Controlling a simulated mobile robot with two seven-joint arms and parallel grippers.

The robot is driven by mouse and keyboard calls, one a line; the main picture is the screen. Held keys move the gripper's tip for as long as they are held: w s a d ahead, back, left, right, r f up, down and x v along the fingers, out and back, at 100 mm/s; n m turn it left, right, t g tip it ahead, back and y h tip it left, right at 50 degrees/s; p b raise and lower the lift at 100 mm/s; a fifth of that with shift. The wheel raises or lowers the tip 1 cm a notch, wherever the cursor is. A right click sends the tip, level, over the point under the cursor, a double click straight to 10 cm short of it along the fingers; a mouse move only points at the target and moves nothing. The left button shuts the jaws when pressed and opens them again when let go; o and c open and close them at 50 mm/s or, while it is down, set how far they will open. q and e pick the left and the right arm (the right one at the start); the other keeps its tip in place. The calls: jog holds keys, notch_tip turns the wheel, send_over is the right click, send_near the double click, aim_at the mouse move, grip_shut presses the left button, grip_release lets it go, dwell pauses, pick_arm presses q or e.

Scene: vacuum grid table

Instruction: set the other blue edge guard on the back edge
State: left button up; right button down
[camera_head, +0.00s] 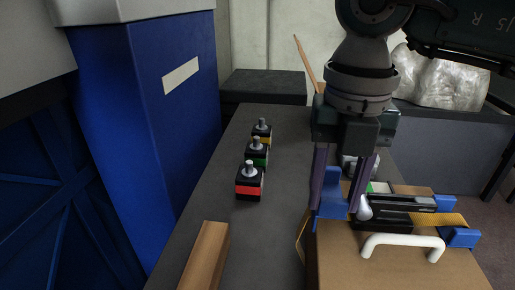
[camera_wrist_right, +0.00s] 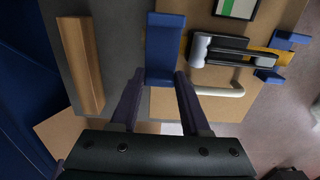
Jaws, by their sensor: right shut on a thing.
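My right gripper (camera_head: 344,192) points down at the left side of the brown workpiece (camera_head: 400,270) in the head view. It is shut on a blue edge guard (camera_head: 329,207), which also shows between the fingertips in the wrist view (camera_wrist_right: 163,48). The held guard overlaps the workpiece's left edge in that view; I cannot tell whether it touches. Other blue guard parts (camera_head: 461,238) sit at the workpiece's right edge beside an orange strap (camera_head: 425,219). A black tensioner (camera_head: 405,201) with a silver rounded end lies on top. My left gripper is out of view.
Three black pods with red (camera_head: 249,183), green (camera_head: 257,155) and yellow (camera_head: 262,131) bands stand on the grey table (camera_head: 212,190). A wooden bar (camera_head: 206,254) lies at the near left. A white handle (camera_head: 402,240) rises from the workpiece. A blue cabinet (camera_head: 160,120) borders the table's left.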

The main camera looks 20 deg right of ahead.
aim_at(330, 212)
jog(key=shift+f+b, duration=0.3)
jog(key=shift+f, duration=0.05)
jog(key=shift+f+b, duration=1.3)
jog(key=shift+f, duration=0.35)
jog(key=shift+c, duration=1.5)
grip_release()
jog(key=shift+r, duration=0.1)
notch_tip(330, 212, up, 10)
jog(key=shift+f, duration=0.1)
